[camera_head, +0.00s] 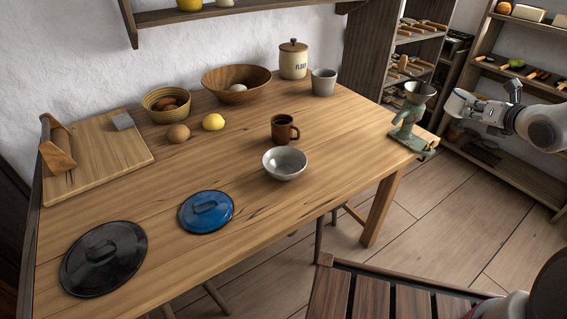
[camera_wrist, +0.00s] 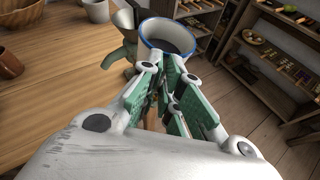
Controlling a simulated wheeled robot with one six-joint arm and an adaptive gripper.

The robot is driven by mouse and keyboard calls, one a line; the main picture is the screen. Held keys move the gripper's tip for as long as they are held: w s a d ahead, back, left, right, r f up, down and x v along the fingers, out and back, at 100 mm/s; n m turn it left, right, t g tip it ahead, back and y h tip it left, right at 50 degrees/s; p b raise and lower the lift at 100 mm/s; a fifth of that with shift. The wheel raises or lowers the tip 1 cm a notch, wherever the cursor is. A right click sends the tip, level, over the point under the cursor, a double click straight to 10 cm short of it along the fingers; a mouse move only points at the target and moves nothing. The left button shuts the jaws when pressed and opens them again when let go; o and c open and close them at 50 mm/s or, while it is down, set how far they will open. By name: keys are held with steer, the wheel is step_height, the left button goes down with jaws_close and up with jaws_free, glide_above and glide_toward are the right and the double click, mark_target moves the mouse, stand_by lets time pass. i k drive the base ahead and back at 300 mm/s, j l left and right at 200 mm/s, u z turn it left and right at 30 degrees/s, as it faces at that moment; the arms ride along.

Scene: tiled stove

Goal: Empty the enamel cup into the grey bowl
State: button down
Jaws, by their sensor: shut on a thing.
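The grey bowl (camera_head: 285,168) sits upright near the front edge of the wooden table, just in front of a brown mug (camera_head: 281,132). My gripper (camera_wrist: 168,62) is shut on the enamel cup (camera_wrist: 150,38), white with a blue rim, held at its fingertips in the wrist view. The cup's mouth shows, with a dark grey inside; I cannot tell what it holds. In the head view my gripper (camera_head: 490,108) is at the right, past the table's right end, well apart from the grey bowl. The cup is hard to make out there.
A green grinder (camera_head: 408,120) with a metal funnel stands at the table's right corner, between my gripper and the bowl. A grey cup (camera_head: 323,84), flour jar (camera_head: 293,62) and wooden bowl (camera_head: 236,86) stand behind. Blue (camera_head: 206,212) and black (camera_head: 103,260) lids lie front left.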

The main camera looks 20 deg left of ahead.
mark_target(282, 163)
steer(key=k+j, duration=0.15)
steer(key=j, duration=0.2)
steer(key=k+j, duration=0.15)
steer(key=j, duration=0.15)
steer(key=k+j+u, duration=0.1)
steer(key=j, duration=0.25)
steer(key=k+j, duration=0.15)
steer(key=j, duration=0.15)
steer(key=k+j+u, duration=0.1)
steer(key=j, duration=0.25)
